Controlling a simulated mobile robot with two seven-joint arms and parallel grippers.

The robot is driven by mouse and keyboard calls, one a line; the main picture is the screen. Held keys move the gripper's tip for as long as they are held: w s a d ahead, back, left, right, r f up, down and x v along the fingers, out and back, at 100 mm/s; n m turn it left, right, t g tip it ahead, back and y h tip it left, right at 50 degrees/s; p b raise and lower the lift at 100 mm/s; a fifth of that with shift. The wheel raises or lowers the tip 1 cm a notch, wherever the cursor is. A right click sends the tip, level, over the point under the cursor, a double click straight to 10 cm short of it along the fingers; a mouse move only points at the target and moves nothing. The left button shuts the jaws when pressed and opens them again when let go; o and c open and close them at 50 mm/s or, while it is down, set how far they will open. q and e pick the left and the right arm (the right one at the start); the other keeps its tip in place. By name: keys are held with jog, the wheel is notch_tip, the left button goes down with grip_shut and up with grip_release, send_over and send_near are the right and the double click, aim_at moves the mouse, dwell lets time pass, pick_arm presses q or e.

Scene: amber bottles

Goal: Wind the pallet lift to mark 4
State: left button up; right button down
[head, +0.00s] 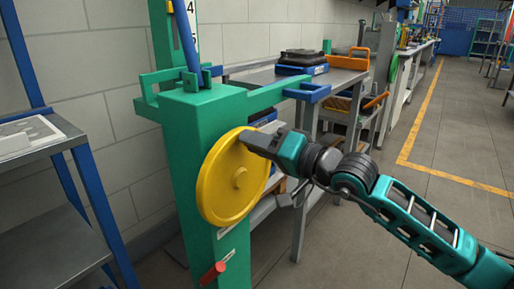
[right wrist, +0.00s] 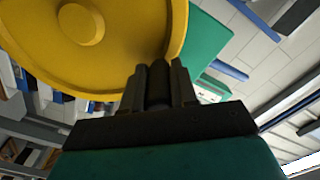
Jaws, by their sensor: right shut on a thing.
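The pallet lift is a green column (head: 190,150) with a round yellow handwheel (head: 220,190) on its front. My right gripper (head: 262,143) is at the upper right rim of the wheel. In the right wrist view my right gripper (right wrist: 160,88) is shut on a dark cylindrical grip at the rim of the yellow wheel (right wrist: 110,50). A white scale strip (head: 188,22) behind the column shows the figures 4 and 5. A green carriage (head: 175,103) with an arm reaching right is below those figures. My left gripper is not in view.
A red-gripped lever (head: 212,273) sticks out low on the column. A grey shelf with blue posts (head: 45,140) stands at left. Behind, a bench (head: 345,78) holds a dark device and an orange tray. Open floor (head: 470,150) lies at right.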

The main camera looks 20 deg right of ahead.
jog(key=shift+s+a, duration=0.1)
jog(key=shift+a, duration=0.05)
jog(key=c, duration=0.9)
grip_release()
jog(key=shift+b+v, duration=0.35)
jog(key=shift+v, duration=6.05)
